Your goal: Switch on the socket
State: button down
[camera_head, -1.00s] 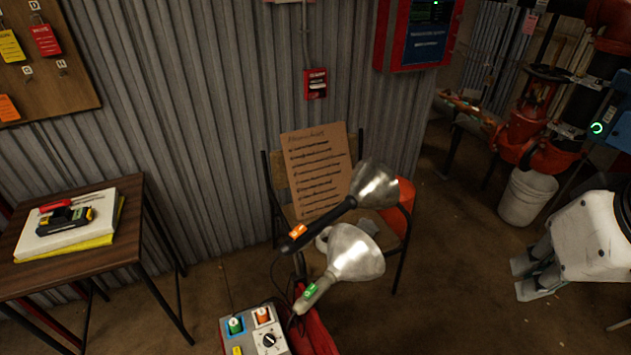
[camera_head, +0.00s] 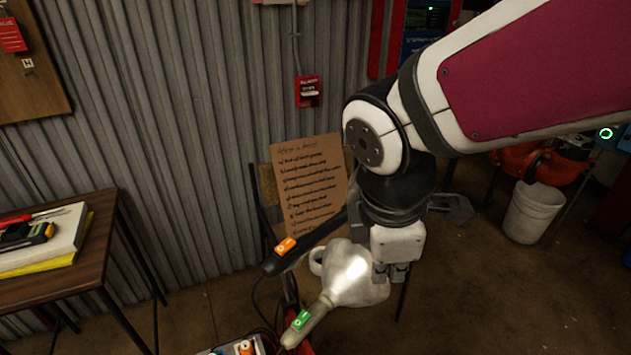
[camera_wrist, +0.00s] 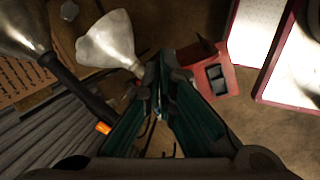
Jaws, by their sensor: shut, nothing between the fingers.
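The socket box (camera_head: 245,346), grey with coloured sockets, is mostly cut off at the bottom edge of the head view. Its switch cannot be made out there. In the wrist view a red box (camera_wrist: 232,78) with a dark panel (camera_wrist: 215,78) and two pale squares lies right of my fingertips; I cannot tell whether it belongs to the socket. My gripper (camera_head: 391,280) points down in the head view, in front of or beside the pale lamp (camera_head: 350,272). In the wrist view my gripper (camera_wrist: 160,92) is shut and empty, apart from the red box.
A pale lamp with a green tag (camera_head: 301,320) and a dark-handled one with an orange tag (camera_head: 286,245) stand close left of my gripper. A chair behind holds a cardboard note (camera_head: 308,180). A table (camera_head: 70,285) is at left, a white bucket (camera_head: 532,212) at right.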

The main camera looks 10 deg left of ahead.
jog(key=a+f+n+b, duration=0.7)
jog(key=a+f+n, duration=0.65)
jog(key=f, duration=0.35)
jog(key=s+a+f+n+b, duration=0.2)
jog(key=s+a+f+n, duration=0.1)
jog(key=a+f+n, duration=0.2)
jog(key=s+a+f+n+g+b, duration=0.1)
jog(key=s+a+f+n+b, duration=0.2)
jog(key=f, duration=0.6)
jog(key=shift+s+a+f+n, duration=0.25)
jog(key=shift+s+a+n, duration=0.15)
jog(key=shift+a+n, duration=0.5)
jog(key=f+b, duration=0.2)
jog(key=f, duration=0.2)
jog(key=w+d+f+b, duration=0.1)
jog(key=f+b, duration=0.1)
jog(key=f, duration=0.3)
jog(key=d+f+b, duration=0.1)
jog(key=f+b, duration=0.1)
jog(key=f, duration=0.2)
jog(key=shift+w+d+f, duration=0.2)
jog(key=shift+f, duration=0.15)
